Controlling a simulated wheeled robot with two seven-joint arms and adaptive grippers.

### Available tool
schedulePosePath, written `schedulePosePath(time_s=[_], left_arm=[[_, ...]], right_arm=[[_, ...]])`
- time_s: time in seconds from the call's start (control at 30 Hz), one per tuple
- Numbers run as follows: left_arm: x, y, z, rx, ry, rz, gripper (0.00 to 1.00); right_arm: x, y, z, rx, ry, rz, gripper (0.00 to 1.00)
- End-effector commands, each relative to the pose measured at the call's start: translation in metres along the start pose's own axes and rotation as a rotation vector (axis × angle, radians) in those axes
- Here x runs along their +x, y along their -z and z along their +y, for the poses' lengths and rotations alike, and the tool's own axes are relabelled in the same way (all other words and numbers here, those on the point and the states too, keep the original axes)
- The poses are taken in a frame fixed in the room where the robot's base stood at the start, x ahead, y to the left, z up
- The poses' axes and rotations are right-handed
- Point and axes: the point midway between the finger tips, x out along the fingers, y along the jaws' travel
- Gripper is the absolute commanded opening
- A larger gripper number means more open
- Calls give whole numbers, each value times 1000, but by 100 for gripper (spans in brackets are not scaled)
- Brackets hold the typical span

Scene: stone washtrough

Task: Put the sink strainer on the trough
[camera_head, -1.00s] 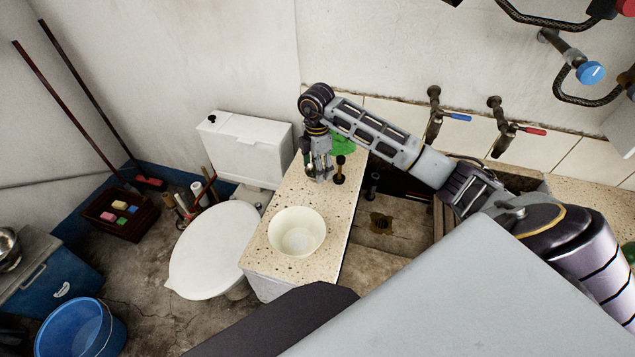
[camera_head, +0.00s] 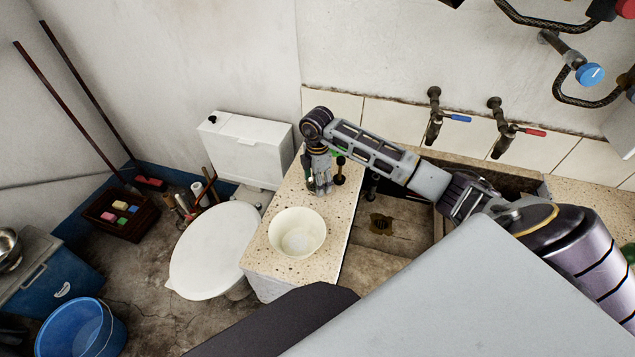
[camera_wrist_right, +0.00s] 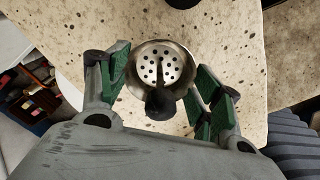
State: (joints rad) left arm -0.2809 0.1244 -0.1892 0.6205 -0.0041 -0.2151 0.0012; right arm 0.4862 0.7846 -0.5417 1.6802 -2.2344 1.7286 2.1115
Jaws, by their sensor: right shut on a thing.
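The sink strainer (camera_wrist_right: 161,62) is a round metal cup with a perforated plate and a dark knob, seen in the right wrist view. My right gripper (camera_head: 320,190) is shut on it, with green-padded fingers on both sides. It is over the speckled stone top (camera_head: 340,215) at the left of the trough, behind the white bowl. I cannot tell whether the strainer touches the stone. In the head view my fingers mostly hide it. The sunken trough basin (camera_head: 385,248) lies to the right, with a dark drain (camera_head: 380,222) in its floor. My left gripper is not in view.
A cream bowl (camera_head: 297,232) stands on the stone top in front of my gripper. A small dark upright object (camera_head: 340,168) stands just right of the gripper. Two taps (camera_head: 434,118) are on the wall above the basin. A toilet (camera_head: 213,250) is at the left.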

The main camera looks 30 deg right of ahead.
Motion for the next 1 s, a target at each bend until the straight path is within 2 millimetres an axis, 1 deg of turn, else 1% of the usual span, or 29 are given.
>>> schedulePosePath(time_s=[0.1,0.27,0.47,0.6,0.63,0.7,0.77,0.8,1.0], left_arm=[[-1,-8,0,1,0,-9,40],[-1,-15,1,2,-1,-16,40],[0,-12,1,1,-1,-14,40],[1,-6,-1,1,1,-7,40],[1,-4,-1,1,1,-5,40],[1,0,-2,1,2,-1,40],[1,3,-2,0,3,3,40],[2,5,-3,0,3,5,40],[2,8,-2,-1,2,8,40]], right_arm=[[7,0,0,0,0,1,33],[8,0,0,-1,-1,1,33],[9,0,0,-1,-1,0,33],[12,0,0,-1,0,0,33],[12,0,0,-1,0,0,67],[11,0,0,-1,0,0,76],[11,0,0,-1,0,0,84],[11,0,0,-1,0,0,86],[11,0,0,-1,0,0,86]])
